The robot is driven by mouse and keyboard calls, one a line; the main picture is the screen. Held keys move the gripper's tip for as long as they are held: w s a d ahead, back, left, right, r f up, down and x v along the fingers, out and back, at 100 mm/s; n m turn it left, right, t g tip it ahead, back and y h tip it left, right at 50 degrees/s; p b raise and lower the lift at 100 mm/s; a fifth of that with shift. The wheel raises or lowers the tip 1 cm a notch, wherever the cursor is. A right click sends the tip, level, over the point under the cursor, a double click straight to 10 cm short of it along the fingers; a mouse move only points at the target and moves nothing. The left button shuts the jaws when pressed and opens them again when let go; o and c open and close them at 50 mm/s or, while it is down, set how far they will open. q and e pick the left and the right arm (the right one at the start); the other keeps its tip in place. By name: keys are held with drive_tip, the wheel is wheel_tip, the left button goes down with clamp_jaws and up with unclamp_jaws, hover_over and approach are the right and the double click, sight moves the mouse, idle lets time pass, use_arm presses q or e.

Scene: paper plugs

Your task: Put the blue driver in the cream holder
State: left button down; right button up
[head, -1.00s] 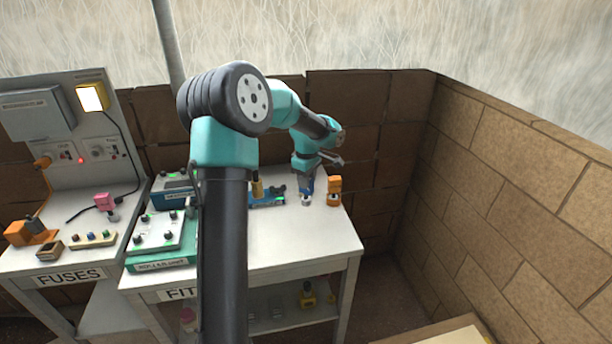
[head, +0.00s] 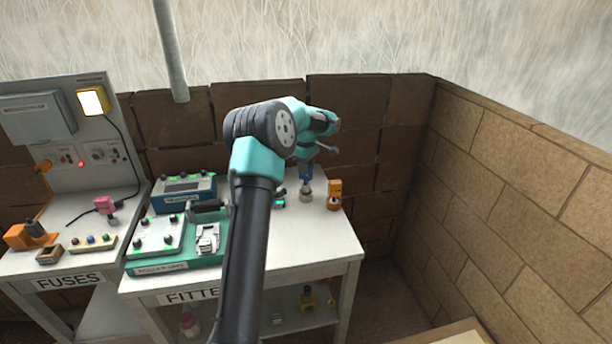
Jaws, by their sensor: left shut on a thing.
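My left gripper (head: 306,162) is at the back right of the white bench, pointing down. It is shut on the blue driver (head: 305,173), which is upright and mostly hidden by the gripper. The small cream holder (head: 306,193) stands on the bench directly below the driver. The driver's lower end is at or just above the holder's top; I cannot tell whether it is inside. My right gripper is not in view.
An orange block-like tool (head: 334,195) stands close to the right of the holder. A blue meter (head: 184,193) and a green-based panel (head: 160,236) are on the left of the bench (head: 300,250). The bench's front right is clear. A brick wall (head: 520,200) rises at the right.

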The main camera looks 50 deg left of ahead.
use_arm(q)
drive_tip(key=shift+f, duration=1.75)
drive_tip(key=shift+f, duration=0.15)
drive_tip(key=c, duration=0.8)
unclamp_jaws()
drive_tip(key=shift+c, duration=0.2)
wheel_tip(320, 180, up, 12)
drive_tip(key=shift+r, duration=0.15)
drive_tip(key=shift+w+d, duration=0.1)
